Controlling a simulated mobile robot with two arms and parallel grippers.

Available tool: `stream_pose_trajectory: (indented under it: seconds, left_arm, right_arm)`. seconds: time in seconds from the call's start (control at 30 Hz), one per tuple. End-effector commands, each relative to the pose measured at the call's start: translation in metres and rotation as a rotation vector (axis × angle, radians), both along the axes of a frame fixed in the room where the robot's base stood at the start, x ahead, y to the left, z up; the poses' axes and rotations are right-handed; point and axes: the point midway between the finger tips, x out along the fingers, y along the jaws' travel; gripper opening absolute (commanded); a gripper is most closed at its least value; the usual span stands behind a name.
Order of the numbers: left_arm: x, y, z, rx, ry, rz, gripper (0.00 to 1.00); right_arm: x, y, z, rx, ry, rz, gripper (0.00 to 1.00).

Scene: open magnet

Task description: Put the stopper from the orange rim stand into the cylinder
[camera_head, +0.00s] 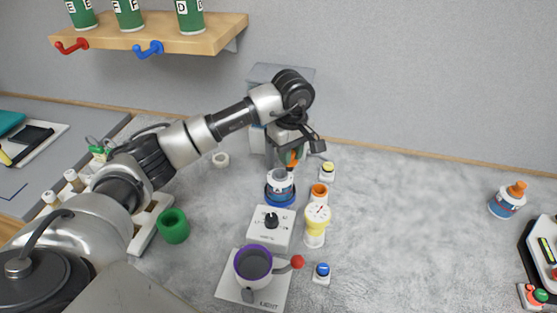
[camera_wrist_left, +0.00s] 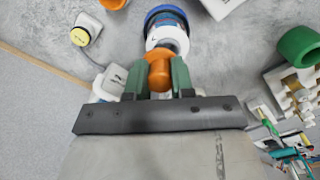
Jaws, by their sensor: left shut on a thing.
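My left gripper (camera_head: 292,157) is shut on an orange stopper-like piece (camera_wrist_left: 159,74), which also shows between the green fingers in the left wrist view. In the head view it is above and slightly right of a white bottle-like cylinder (camera_head: 280,187) with a blue label, standing in a blue ring base (camera_head: 280,200). In the left wrist view this cylinder (camera_wrist_left: 168,36) is just beyond the orange piece; I cannot tell whether they touch. A small orange-rimmed stand (camera_head: 319,191) is to the right of the cylinder. My right gripper is not in view.
A yellow gauge piece (camera_head: 316,217), a dial box (camera_head: 270,229), a yellow button (camera_head: 327,171) and a purple-rimmed cup (camera_head: 253,264) stand close by. A green ring (camera_head: 173,226) is left. An orange-capped bottle (camera_head: 507,201) is far right.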

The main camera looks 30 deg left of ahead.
Motion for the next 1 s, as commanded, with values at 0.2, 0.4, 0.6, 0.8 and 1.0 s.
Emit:
stream_pose_trajectory:
  seconds: [0.2,0.4,0.6,0.8,1.0]
  left_arm:
    - [0.003,0.027,-0.016,0.000,0.000,0.001,0.01]
    - [0.002,0.029,-0.036,0.000,0.004,0.001,0.01]
    - [0.003,0.029,-0.057,0.000,-0.001,0.001,0.01]
    - [0.004,0.029,-0.058,0.000,-0.002,0.000,0.01]
    - [0.004,0.029,-0.061,0.000,-0.002,0.000,0.26]
  right_arm:
    - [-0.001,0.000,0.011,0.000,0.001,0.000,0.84]
    - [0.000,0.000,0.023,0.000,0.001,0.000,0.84]
    - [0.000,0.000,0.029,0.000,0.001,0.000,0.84]
    - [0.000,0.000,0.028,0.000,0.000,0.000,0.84]
    - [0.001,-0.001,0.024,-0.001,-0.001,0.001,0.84]
